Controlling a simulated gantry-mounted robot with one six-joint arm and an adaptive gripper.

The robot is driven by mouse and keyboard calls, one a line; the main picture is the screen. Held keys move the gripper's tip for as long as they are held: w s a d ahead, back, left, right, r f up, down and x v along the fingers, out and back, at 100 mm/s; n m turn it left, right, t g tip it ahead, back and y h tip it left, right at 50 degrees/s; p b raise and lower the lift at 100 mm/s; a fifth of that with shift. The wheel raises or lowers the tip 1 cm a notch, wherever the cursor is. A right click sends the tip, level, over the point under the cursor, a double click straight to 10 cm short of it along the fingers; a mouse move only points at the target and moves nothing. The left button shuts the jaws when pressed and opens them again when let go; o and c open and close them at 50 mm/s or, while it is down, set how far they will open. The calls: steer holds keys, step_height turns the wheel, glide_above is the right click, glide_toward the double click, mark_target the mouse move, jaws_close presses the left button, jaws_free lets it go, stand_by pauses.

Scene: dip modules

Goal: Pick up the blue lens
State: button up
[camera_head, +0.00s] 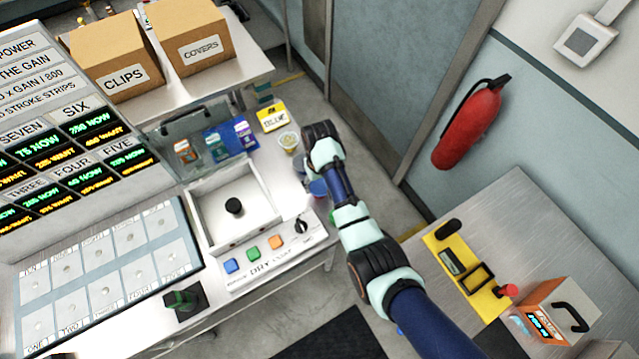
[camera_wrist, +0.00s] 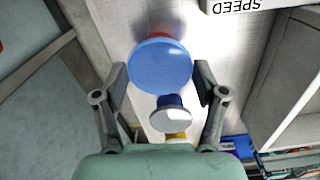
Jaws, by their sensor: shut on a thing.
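The blue lens (camera_wrist: 160,66) is a round, glossy blue disc between my fingertips in the wrist view. My gripper (camera_wrist: 160,76) is shut on it, one finger at each side.
A control panel (camera_head: 268,262) with blue, green and orange buttons lies left of my arm. A white tray (camera_head: 205,205) with a black knob is beside it.

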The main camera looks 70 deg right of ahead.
step_height(320, 180, up, 10)
steer(key=p, duration=0.2)
step_height(320, 180, up, 9)
steer(key=p, duration=0.8)
glide_above(319, 185)
steer(key=shift+s+a+r, duration=0.1)
steer(key=shift+s+r, duration=0.05)
steer(key=shift+r, duration=0.05)
